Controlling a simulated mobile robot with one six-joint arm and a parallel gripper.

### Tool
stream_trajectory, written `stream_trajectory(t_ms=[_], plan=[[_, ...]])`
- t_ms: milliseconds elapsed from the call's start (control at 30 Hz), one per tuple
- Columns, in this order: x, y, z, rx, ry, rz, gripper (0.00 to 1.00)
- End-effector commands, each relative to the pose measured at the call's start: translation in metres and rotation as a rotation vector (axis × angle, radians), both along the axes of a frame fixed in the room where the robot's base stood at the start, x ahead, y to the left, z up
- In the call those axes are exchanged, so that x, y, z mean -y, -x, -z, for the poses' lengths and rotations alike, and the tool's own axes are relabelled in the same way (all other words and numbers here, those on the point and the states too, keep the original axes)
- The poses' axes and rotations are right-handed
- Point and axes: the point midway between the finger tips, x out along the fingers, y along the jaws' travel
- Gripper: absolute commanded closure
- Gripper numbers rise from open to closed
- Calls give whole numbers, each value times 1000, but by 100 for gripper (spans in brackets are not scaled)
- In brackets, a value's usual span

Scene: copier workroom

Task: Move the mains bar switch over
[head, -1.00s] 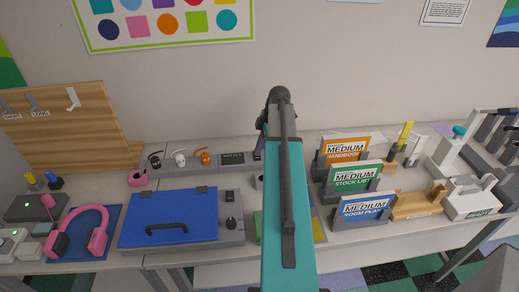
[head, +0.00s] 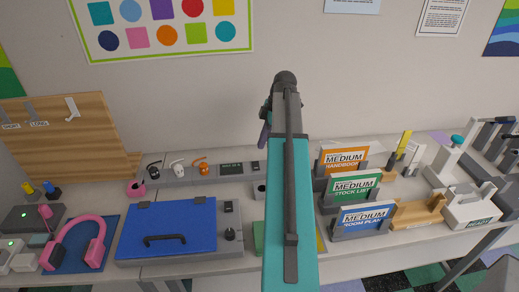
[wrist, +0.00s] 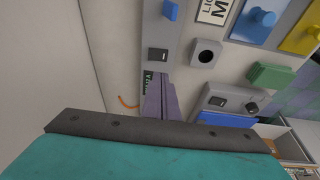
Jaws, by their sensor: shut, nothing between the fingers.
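The mains bar (head: 218,171) is a long grey strip at the back of the bench, against the wall. It carries a black, a white and an orange plug and a dark display (head: 238,168). In the wrist view the bar (wrist: 157,28) runs up the picture, with a black rocker switch (wrist: 158,55) on it. My gripper (head: 264,135) is shut and empty, with purple fingers, above the bar's right end. In the wrist view the fingers (wrist: 163,92) point toward the switch and partly cover the display (wrist: 148,80). I cannot tell whether they touch the bar.
A box with a blue lid (head: 168,228) stands in front of the bar. Sign holders, including an orange-topped one (head: 342,160), stand to the right. A wooden hook board (head: 70,140) and pink headphones (head: 97,250) are at left. A green block (wrist: 270,75) lies near the gripper.

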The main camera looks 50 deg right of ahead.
Motion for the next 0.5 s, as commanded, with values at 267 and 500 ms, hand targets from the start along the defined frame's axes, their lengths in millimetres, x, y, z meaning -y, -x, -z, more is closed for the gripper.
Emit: stream_trajectory(t_ms=[267,500], plan=[[6,5,-26,1,1,-1,100],[7,8,-39,0,0,-2,100]])
